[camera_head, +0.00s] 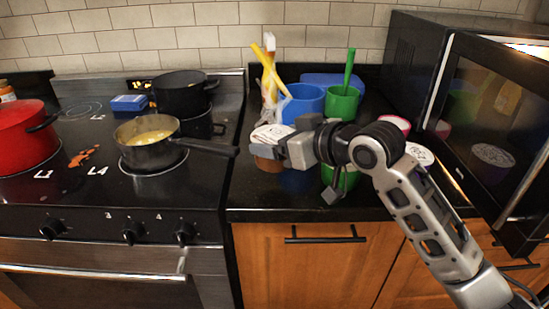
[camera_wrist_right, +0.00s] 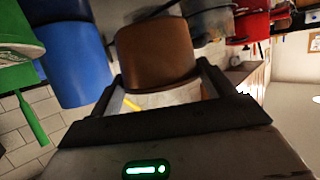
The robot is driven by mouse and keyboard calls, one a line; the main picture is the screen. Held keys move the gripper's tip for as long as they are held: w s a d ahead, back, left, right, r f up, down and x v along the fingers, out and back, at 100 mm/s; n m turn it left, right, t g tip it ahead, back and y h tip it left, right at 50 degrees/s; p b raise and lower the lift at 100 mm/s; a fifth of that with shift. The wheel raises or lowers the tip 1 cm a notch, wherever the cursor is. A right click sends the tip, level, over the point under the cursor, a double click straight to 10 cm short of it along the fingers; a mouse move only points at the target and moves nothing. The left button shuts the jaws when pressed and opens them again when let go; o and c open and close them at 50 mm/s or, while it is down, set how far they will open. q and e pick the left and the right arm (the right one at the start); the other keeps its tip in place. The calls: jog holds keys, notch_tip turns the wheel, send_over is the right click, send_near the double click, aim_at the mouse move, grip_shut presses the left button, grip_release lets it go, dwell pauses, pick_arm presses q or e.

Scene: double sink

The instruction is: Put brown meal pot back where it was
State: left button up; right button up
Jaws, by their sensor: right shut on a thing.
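The brown meal pot (camera_head: 264,164) has a pale, printed lid and stands out at the right of the stove, over the black counter. My right gripper (camera_head: 283,151) is shut on it from the right side. In the right wrist view, the brown pot (camera_wrist_right: 155,50) sits between the two fingers. I cannot tell whether its base touches the counter or is slightly above it. My gripper hides part of the pot in the head view. My left gripper is not in view.
A blue container (camera_head: 303,103) with yellow utensils and a green one (camera_head: 341,103) stand behind my right gripper. A saucepan (camera_head: 147,142) with its handle toward the counter, a dark pot (camera_head: 181,93) and a red pot (camera_head: 24,135) are on the stove. The open microwave door (camera_head: 490,130) is at right.

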jog(key=shift+w+a+f, duration=0.35)
jog(key=shift+a+f, duration=0.05)
jog(key=shift+f, duration=0.15)
jog(key=f, duration=0.3)
jog(key=shift+w+a+f, duration=0.1)
jog(key=shift+w+a, duration=0.2)
jog(key=shift+f, duration=0.35)
jog(key=shift+f, duration=0.1)
jog(key=o, duration=1.2)
jog(key=shift+f, duration=0.1)
jog(key=shift+c, duration=0.2)
jog(key=shift+s+d, duration=0.1)
jog(key=v, duration=1.2)
